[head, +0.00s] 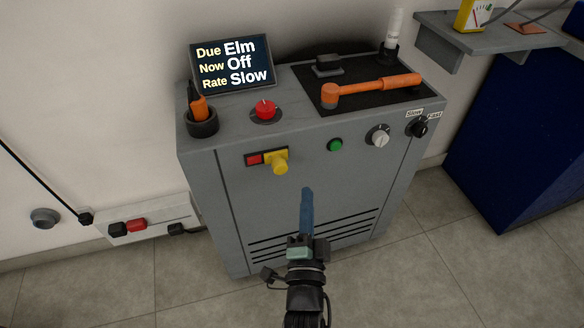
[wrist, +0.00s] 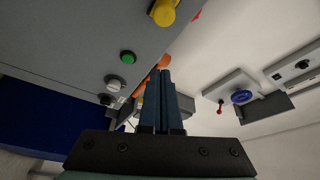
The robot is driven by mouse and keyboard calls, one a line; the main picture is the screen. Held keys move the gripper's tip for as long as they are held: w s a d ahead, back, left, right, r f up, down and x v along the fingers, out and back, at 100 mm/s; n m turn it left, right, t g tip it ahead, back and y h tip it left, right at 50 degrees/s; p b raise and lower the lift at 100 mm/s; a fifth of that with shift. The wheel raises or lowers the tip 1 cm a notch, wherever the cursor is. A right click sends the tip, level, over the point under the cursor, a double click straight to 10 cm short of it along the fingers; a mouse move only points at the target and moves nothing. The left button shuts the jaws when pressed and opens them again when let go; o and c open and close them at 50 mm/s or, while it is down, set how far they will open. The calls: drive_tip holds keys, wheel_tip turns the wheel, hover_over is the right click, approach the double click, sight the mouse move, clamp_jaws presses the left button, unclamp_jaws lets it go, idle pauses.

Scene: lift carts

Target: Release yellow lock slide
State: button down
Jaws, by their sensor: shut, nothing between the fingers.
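The yellow lock slide (head: 279,167) is on the upper front face of the grey cabinet (head: 208,185), a yellow piece with a round knob. A red square shows at its left end. In the wrist view the yellow knob (wrist: 163,12) is at the top edge, partly cut off. My gripper (head: 307,192) is shut and empty, its blue fingers pressed together in front of the cabinet. It is below and right of the slide and apart from it. The closed fingers also show in the wrist view (wrist: 165,73), below the yellow knob.
A red knob (head: 265,109), an orange hammer (head: 370,91) on a black mat and a display (head: 232,64) are on the cabinet top. A green button (head: 335,145), a white knob (head: 378,136) and a black knob (head: 417,127) sit right of the slide. A shelf (head: 480,40) juts out at the right.

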sight(278, 163)
drive_tip(key=w+a+b, duration=0.3)
drive_tip(key=w, duration=0.5)
drive_tip(key=shift+w+f, duration=0.2)
drive_tip(key=shift+w, duration=0.1)
drive_tip(key=shift+a, duration=0.1)
drive_tip(key=shift+a, duration=0.1)
idle(0.4)
